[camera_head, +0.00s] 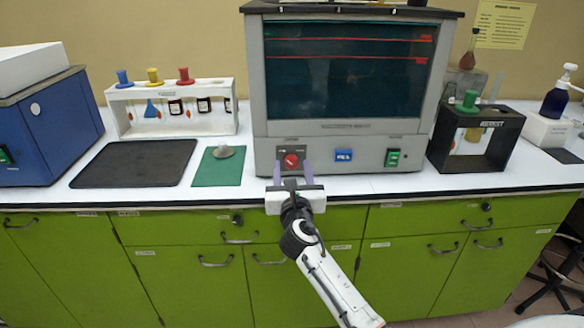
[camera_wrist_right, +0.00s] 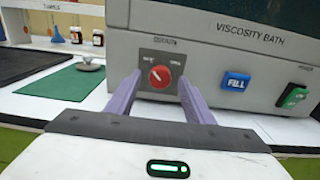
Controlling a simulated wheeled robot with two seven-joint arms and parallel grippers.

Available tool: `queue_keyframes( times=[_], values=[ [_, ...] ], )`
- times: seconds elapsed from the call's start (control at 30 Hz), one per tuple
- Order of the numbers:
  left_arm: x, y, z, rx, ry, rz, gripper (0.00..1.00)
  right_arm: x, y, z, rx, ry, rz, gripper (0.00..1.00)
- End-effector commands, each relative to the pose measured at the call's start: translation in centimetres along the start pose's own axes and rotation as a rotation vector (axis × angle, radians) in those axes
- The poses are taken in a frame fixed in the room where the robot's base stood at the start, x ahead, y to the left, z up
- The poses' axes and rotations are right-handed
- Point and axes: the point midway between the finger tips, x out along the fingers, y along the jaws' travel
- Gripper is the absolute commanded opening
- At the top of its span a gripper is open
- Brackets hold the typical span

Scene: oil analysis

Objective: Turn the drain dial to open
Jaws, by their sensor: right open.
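The red drain dial (camera_head: 291,160) sits on a dark plate at the lower left of the viscosity bath (camera_head: 350,128). In the right wrist view the dial (camera_wrist_right: 159,76) lies between and beyond my fingertips, with a white pointer mark tilted toward the upper left. My right gripper (camera_head: 292,172) is open, its two purple fingers (camera_wrist_right: 158,92) pointing at the panel on either side of the dial. I cannot tell whether the fingers touch the dial; they look apart from it. My left gripper is not in view.
A blue FILL button (camera_head: 344,155) and a green switch (camera_head: 392,158) are right of the dial. A green mat (camera_head: 212,172) with a metal knob-like piece and a black mat (camera_head: 135,163) lie left. A black rack (camera_head: 475,145) stands right.

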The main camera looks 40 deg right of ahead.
Motion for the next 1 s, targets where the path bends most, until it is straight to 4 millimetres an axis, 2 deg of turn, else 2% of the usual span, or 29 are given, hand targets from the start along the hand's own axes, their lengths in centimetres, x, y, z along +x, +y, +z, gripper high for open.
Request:
queue_keyframes(
  times=[0.13,0.43,0.7,1.0],
  values=[
    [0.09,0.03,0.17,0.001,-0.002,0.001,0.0,1.24,-0.06,0.01,0.001,0.0,-0.001,0.48],
    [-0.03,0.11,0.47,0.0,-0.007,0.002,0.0,1.46,-0.04,-0.03,0.002,0.001,0.0,0.48],
    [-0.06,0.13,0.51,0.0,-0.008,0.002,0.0,1.43,-0.03,-0.03,0.002,0.001,0.0,0.07],
    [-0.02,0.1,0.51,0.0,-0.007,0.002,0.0,1.42,-0.03,-0.06,0.041,0.001,0.0,0.07]
  ],
)
